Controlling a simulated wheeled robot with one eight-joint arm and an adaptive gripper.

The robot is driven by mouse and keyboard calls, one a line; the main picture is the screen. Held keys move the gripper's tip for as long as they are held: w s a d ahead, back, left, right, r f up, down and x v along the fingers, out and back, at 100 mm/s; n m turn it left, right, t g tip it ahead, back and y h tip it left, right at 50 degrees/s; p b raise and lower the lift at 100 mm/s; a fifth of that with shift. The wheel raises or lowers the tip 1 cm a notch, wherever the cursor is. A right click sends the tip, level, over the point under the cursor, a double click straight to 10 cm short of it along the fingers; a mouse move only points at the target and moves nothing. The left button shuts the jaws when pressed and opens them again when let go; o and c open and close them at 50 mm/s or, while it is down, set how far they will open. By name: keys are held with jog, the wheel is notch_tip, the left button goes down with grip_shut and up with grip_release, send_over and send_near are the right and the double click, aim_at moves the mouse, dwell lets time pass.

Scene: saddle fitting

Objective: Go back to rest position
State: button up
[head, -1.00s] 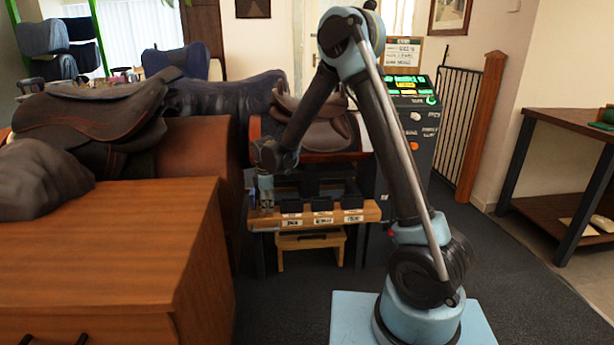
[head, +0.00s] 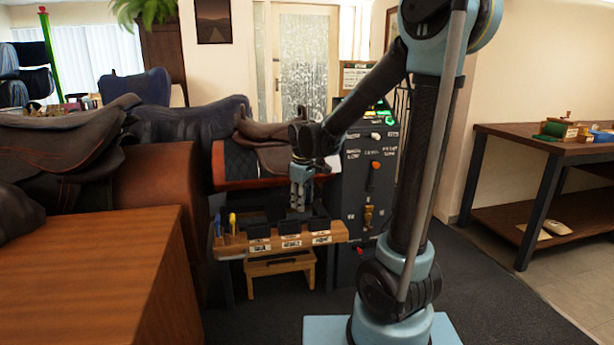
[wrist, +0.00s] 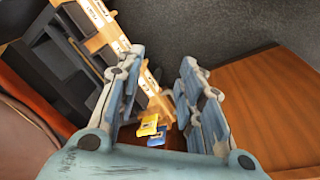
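My gripper (head: 299,203) hangs in front of a saddle and above the dark bins of a wooden rack in the head view. In the wrist view my gripper (wrist: 164,58) has its two grey-blue fingers apart, with nothing held between them. My arm rises from its pale blue base at the lower right, bends at the top and reaches left and down to the gripper. A yellow-handled tool (head: 232,222) and a blue-handled tool (head: 218,226) stand at the rack's left end. Their yellow (wrist: 149,125) and blue tops show beyond the fingers in the wrist view.
A wooden cabinet (head: 100,275) fills the left foreground. Dark floor is clear at right.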

jog(key=s+d+f+m, duration=0.2)
jog(key=s+d+m, duration=0.4)
jog(key=s+d, duration=0.4)
jog(key=s+d+f+m, duration=0.2)
jog(key=s+d+m, duration=0.3)
jog(key=s+d, duration=0.6)
jog(key=s, duration=0.3)
jog(key=shift+s+m, duration=0.25)
jog(key=shift+m, duration=0.15)
